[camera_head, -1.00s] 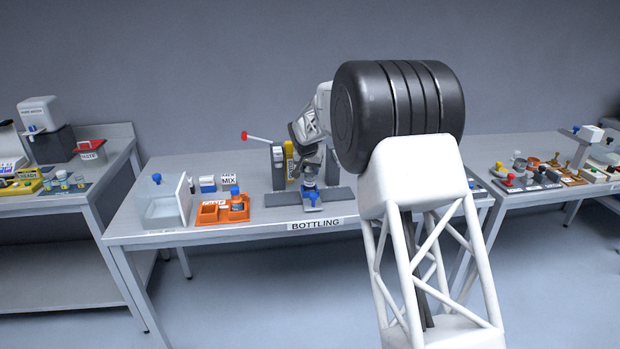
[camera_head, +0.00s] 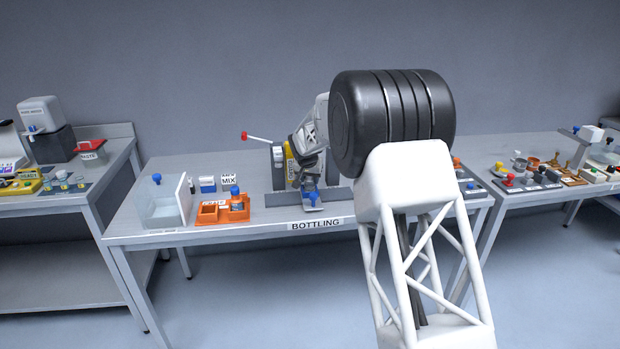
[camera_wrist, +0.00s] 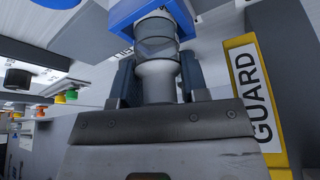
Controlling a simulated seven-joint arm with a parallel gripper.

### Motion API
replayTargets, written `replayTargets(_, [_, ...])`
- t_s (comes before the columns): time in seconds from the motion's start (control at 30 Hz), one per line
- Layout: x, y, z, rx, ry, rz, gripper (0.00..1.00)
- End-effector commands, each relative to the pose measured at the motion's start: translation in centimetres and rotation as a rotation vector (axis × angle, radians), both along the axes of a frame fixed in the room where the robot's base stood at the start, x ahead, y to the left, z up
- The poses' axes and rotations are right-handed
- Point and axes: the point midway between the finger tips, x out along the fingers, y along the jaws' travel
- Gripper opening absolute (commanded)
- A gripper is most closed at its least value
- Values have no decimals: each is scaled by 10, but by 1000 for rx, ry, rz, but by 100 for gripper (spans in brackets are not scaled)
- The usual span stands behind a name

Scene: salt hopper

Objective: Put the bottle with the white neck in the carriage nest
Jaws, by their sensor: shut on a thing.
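My gripper (camera_wrist: 158,82) is shut on the bottle (camera_wrist: 157,47), with a finger on each side of its white neck (camera_wrist: 158,73). The bottle's body looks grey and clear in the wrist view, and its far end meets the blue carriage nest (camera_wrist: 125,14). I cannot tell whether it is fully seated there. In the head view my gripper (camera_head: 309,182) is right above the blue carriage (camera_head: 314,198) at the bottling station, and the bottle is mostly hidden.
A yellow GUARD panel (camera_wrist: 254,85) stands close to the right of my gripper in the wrist view. An orange tray (camera_head: 209,215) with a blue-capped bottle (camera_head: 236,199) is left of the station. A clear bin (camera_head: 163,208) stands farther left. A red-knobbed lever (camera_head: 258,138) sticks out behind.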

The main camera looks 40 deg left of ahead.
Motion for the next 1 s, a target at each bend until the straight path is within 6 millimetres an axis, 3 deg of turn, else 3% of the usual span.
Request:
replayTargets(0.03, [0,0,0,0,0,0,46])
replayTargets(0.17, [0,0,0,0,0,0,66])
replayTargets(0.2, [0,0,0,0,0,0,66])
replayTargets(0.67, [-1,0,5,0,0,0,66])
replayTargets(1.0, [-11,-4,30,1,-1,0,66])
